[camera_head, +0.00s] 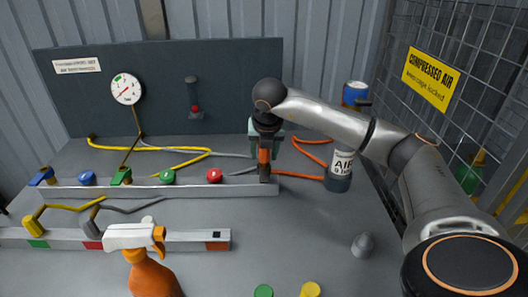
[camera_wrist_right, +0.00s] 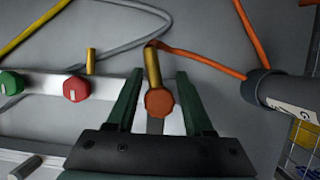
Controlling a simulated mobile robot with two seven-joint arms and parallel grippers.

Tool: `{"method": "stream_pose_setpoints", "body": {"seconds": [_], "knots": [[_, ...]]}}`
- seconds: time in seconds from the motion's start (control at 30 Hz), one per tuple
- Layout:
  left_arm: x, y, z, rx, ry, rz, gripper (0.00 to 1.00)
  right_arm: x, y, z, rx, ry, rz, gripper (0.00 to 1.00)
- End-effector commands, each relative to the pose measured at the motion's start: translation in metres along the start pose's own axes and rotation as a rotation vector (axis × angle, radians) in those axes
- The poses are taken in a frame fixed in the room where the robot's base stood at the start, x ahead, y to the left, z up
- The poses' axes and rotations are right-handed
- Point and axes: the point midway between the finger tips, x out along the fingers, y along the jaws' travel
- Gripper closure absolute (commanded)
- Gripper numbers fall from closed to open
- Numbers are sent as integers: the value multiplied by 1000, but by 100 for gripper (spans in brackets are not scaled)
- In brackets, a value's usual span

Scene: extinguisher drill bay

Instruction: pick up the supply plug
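The supply plug looks to be the orange piece with a brass stem at the end of the orange hose. In the right wrist view the plug (camera_wrist_right: 159,102) lies between the two green fingers of my right gripper (camera_wrist_right: 158,78), with a visible gap on each side. In the head view the plug (camera_head: 264,160) shows upright at the right end of the rear rail, directly below my right gripper (camera_head: 265,140). The gripper is open around it. The plug's lower end is partly hidden. My left gripper is not in view.
The rear rail (camera_head: 150,192) carries several coloured fittings to the left. A grey air cylinder (camera_head: 338,178) stands close right, joined to the orange hose (camera_head: 305,176). A spray bottle (camera_head: 150,275) stands in front. A mesh cage (camera_head: 480,60) borders the right.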

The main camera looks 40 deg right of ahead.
Motion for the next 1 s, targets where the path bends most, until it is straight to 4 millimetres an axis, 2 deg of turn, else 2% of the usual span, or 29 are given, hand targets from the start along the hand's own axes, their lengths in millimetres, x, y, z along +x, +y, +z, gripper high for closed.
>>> {"method": "stream_pose_setpoints", "body": {"seconds": [0.07, 0.43, 1.0], "knots": [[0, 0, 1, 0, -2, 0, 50, 0, 0, 0, 0, 0, 1, 58], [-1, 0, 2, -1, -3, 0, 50, 0, 0, 0, 0, 0, 1, 100], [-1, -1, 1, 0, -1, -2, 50, -6, 1, 3, 1, -3, 3, 100]]}}
